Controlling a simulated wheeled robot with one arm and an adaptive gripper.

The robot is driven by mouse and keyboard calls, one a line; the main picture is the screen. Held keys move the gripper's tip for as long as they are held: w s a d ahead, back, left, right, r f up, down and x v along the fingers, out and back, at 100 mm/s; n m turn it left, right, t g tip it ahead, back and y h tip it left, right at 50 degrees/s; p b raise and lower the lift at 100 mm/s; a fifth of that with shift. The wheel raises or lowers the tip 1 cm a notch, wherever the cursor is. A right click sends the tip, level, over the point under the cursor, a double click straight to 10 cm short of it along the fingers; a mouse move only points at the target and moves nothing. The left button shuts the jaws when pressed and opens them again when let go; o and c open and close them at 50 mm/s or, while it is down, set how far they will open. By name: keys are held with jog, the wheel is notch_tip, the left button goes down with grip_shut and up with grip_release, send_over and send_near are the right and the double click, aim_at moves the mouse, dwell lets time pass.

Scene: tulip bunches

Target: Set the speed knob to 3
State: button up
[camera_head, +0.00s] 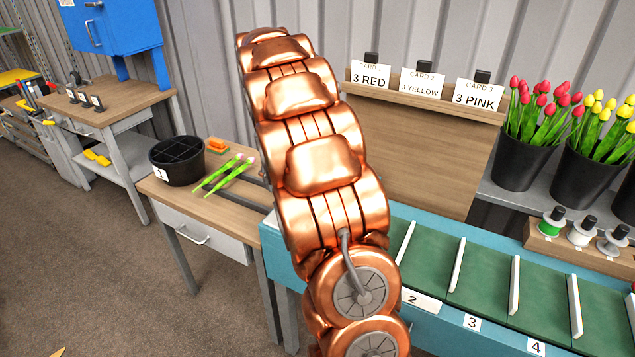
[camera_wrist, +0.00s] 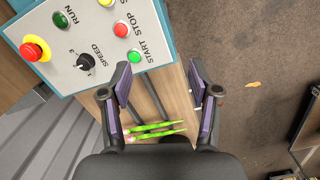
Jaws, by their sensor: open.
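The speed knob (camera_wrist: 85,62) is a small black dial on a light grey control panel (camera_wrist: 110,45), at the upper left of the wrist view. The word SPEED is printed beside it and small digits stand around it, but its setting is too small to read surely. My gripper (camera_wrist: 162,75) is open and empty. Its two dark fingers with purple pads are apart from the knob, to the right of it and lower in the picture. In the head view my copper arm fills the middle; the knob and gripper do not show there.
Beside the knob are a red emergency button (camera_wrist: 35,48), a green START button (camera_wrist: 134,56) and a red STOP button (camera_wrist: 121,30). Pink tulips (camera_head: 225,174) lie on the wooden table near a black bucket (camera_head: 176,160). A green sorting conveyor (camera_head: 485,292) runs right.

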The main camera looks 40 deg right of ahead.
jog(key=shift+n+t, duration=0.5)
jog(key=shift+n, duration=0.1)
jog(key=w+d+f, duration=0.2)
jog(key=d, duration=0.4)
jog(key=w+d+f+p, duration=0.1)
jog(key=w+d+f, duration=0.1)
jog(key=d, duration=0.4)
jog(key=w+d+f, duration=0.2)
jog(key=d+f, duration=0.1)
jog(key=d, duration=0.3)
jog(key=shift+w+d+f, duration=0.1)
jog(key=shift+d+f, duration=0.05)
jog(key=shift+f, duration=0.2)
jog(key=shift+d+f+p, duration=0.3)
jog(key=shift+d, duration=0.15)
jog(key=shift+f+p, duration=1.45)
jog(key=shift+f, duration=2.45)
jog(key=shift+c, duration=0.3)
jog(key=c, duration=1.1)
